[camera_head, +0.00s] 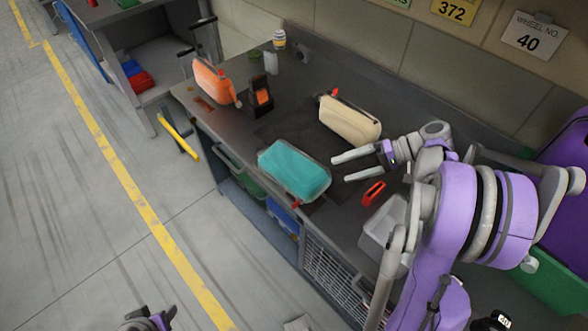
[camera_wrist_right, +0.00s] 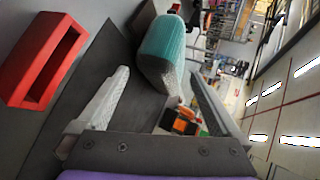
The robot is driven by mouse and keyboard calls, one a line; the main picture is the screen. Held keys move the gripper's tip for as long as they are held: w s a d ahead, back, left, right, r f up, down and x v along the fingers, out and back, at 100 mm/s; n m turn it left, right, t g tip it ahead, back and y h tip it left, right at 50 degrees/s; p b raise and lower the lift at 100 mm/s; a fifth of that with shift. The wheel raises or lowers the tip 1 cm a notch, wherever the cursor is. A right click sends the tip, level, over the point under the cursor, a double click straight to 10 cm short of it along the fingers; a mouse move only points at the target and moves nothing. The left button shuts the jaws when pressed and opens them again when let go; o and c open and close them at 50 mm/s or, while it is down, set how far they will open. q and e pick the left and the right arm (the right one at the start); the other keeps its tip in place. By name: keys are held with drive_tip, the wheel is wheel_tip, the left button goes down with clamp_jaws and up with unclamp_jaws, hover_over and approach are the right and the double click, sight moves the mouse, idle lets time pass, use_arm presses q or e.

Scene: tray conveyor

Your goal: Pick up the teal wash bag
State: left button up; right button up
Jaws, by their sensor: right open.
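The teal wash bag (camera_head: 294,169) lies on the dark workbench near its front edge, at the centre of the head view. In the right wrist view the teal wash bag (camera_wrist_right: 165,52) shows beyond the fingertips, between them. My right gripper (camera_head: 338,168) is open and empty, to the right of the bag and apart from it. Its two fingers also show in the right wrist view (camera_wrist_right: 160,85). My left gripper (camera_head: 146,320) is only partly seen at the bottom edge of the head view, and its jaws cannot be made out.
A cream bag (camera_head: 349,120) lies behind the teal one. An orange bag (camera_head: 213,82) and a black-and-orange item (camera_head: 260,95) stand to the left. A red frame-like object (camera_head: 373,193) and a pale bin (camera_head: 383,225) are near my right gripper.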

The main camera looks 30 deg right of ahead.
sight(328, 173)
drive_tip(key=x, duration=0.6)
drive_tip(key=shift+w+d+f, duration=0.1)
drive_tip(key=shift+w+d, duration=0.1)
drive_tip(key=shift+w, duration=0.05)
